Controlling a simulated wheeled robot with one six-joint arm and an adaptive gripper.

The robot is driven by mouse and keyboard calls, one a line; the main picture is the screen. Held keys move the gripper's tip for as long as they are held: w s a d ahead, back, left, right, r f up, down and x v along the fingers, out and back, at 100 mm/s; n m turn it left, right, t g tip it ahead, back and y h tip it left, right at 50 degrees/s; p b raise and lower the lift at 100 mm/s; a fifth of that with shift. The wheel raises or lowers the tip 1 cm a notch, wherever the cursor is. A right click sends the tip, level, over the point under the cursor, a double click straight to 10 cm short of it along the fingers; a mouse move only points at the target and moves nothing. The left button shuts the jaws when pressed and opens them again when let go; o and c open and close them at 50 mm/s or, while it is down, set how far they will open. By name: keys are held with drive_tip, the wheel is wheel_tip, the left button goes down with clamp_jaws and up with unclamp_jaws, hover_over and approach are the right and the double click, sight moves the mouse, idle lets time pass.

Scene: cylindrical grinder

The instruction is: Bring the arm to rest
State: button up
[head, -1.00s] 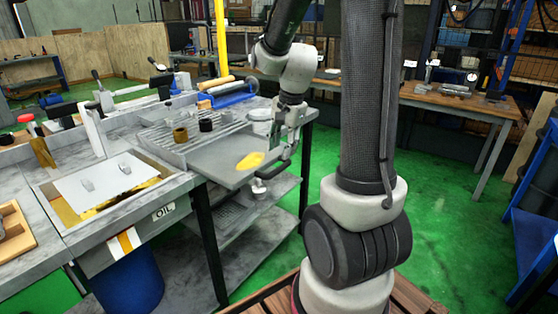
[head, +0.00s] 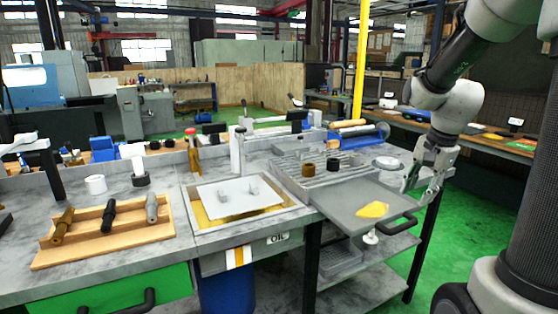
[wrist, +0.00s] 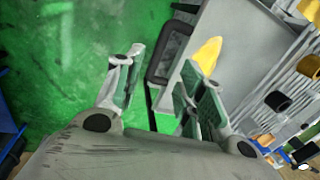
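My arm reaches in from the right in the head view. My gripper (head: 422,188) hangs beside the right edge of the grey tray (head: 345,200), pointing down. In the wrist view its two fingers (wrist: 160,88) stand apart with nothing held between them. The tray's black handle (head: 402,226) is just beyond the fingertips, and it also shows in the wrist view (wrist: 170,52). I cannot tell whether a finger touches the tray. A yellow cloth (head: 372,210) lies on the tray.
Beside the tray is a basin with a white plate (head: 238,197). Brown (head: 308,169) and black (head: 333,164) rings stand on the slatted rack. Green floor (wrist: 60,60) is open beside the bench.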

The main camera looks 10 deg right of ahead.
drive_tip(key=s+a+r+n+t, duration=0.1)
drive_tip(key=s+a+r+n, duration=0.2)
drive_tip(key=s+n, duration=0.3)
drive_tip(key=s+a+r+n+t, duration=0.1)
drive_tip(key=s+a+r+n, duration=0.2)
drive_tip(key=s+n, duration=0.4)
drive_tip(key=s, duration=0.4)
drive_tip(key=shift+r+h, duration=0.4)
drive_tip(key=shift+o, duration=0.4)
idle(0.8)
